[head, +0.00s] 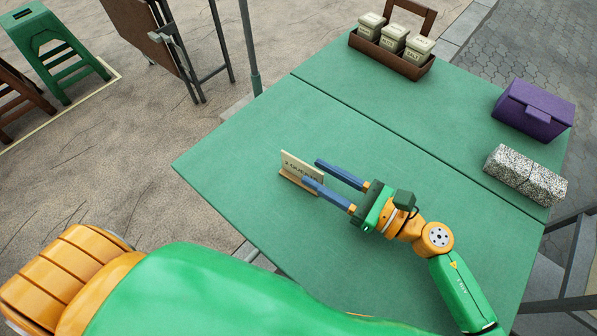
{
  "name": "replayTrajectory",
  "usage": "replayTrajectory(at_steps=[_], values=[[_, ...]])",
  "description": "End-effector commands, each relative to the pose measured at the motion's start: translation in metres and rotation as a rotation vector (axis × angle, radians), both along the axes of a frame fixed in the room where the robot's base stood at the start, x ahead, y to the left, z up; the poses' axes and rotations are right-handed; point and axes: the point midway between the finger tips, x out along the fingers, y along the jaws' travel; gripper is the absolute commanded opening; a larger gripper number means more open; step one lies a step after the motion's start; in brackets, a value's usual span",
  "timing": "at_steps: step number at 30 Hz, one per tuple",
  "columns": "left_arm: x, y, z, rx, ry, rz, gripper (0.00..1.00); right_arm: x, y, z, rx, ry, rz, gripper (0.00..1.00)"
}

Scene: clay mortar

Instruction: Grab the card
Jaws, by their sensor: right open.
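A cream card (300,168) with dark lettering stands upright in a brown wooden holder (290,181) on the green table (240,150). My right gripper (312,172) is open, with its two blue fingers pointing left at the card. The far fingertip is by the card's upper right end, and the near fingertip is in front of its lower right part. I cannot tell whether either finger touches the card. My left arm fills the lower left, and its gripper is not in view.
A wooden caddy (420,68) with three labelled containers stands at the table's back. A purple box (533,108) and a speckled block (525,174) sit along the right edge. The table is clear left of the card. A green stool (50,50) stands on the ground far left.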

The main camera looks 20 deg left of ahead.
Motion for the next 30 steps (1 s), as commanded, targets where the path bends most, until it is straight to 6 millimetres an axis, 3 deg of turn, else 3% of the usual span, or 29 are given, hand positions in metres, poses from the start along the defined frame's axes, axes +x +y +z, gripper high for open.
replayTrajectory(at_steps=[1,2,15,22,27,30], values=[[0.0,-0.004,-0.011,-0.006,0.0,0.0,0.5,0.0,0.0,-0.018,0.001,0.003,-0.001,0.41],[0.0,-0.005,-0.013,-0.008,0.001,0.001,0.5,0.0,0.0,-0.023,0.002,0.005,-0.002,0.41],[0.0,-0.003,-0.001,-0.006,0.0,-0.001,0.5,0.018,0.07,-0.016,0.002,0.001,-0.002,0.41],[0.0,-0.002,-0.001,-0.003,0.001,0.0,0.5,0.019,0.073,-0.017,0.001,0.001,-0.002,0.41],[0.0,-0.002,-0.001,-0.003,0.001,0.0,0.5,0.019,0.073,-0.017,0.001,0.001,-0.002,0.0],[0.0,-0.001,-0.001,-0.002,0.0,0.0,0.5,0.019,0.072,-0.017,0.001,0.001,-0.003,0.0]])
